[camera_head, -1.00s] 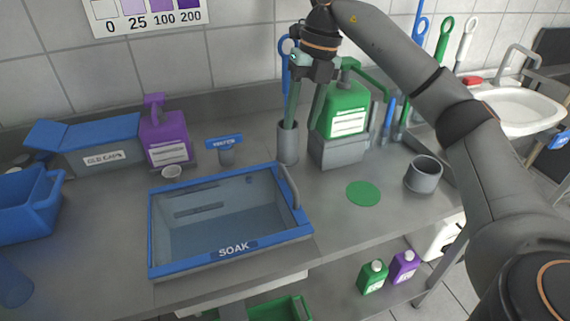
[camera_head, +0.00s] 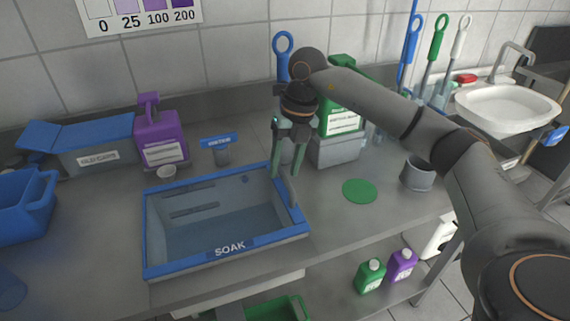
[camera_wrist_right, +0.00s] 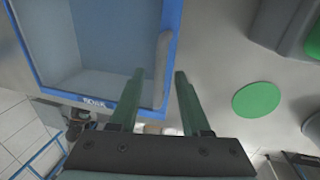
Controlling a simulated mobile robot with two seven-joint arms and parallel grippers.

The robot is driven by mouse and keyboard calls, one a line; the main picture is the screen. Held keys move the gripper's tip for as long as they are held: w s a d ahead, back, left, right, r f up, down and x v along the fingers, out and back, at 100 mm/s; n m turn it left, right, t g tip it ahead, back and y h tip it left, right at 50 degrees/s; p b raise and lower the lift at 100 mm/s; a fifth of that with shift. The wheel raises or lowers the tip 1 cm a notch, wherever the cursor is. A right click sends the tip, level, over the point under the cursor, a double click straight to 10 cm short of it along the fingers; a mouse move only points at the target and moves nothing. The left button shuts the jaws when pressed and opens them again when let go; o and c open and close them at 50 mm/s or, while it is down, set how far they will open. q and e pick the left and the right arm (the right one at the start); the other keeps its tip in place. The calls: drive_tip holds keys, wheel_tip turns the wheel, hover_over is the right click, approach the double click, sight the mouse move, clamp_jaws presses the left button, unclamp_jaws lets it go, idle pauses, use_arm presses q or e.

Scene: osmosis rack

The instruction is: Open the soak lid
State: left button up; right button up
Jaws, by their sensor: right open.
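The soak tank (camera_head: 222,252) is a rectangular basin with a blue rim and the word SOAK on its front; it also shows in the wrist view (camera_wrist_right: 92,98). A clear lid seems to cover it. A grey bar handle (camera_head: 291,190) runs along its right side; in the wrist view the handle (camera_wrist_right: 161,72) appears between my fingertips. My right gripper (camera_head: 286,172) is open and points down just above the handle's far end; its green fingers also show in the wrist view (camera_wrist_right: 160,74). I cannot tell whether they touch the handle. My left gripper is out of view.
A green disc (camera_head: 360,191) and a grey cup (camera_head: 417,174) lie to the right. A blue bin (camera_head: 22,212) is at left.

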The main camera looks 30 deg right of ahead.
clamp_jaws()
idle(1.4)
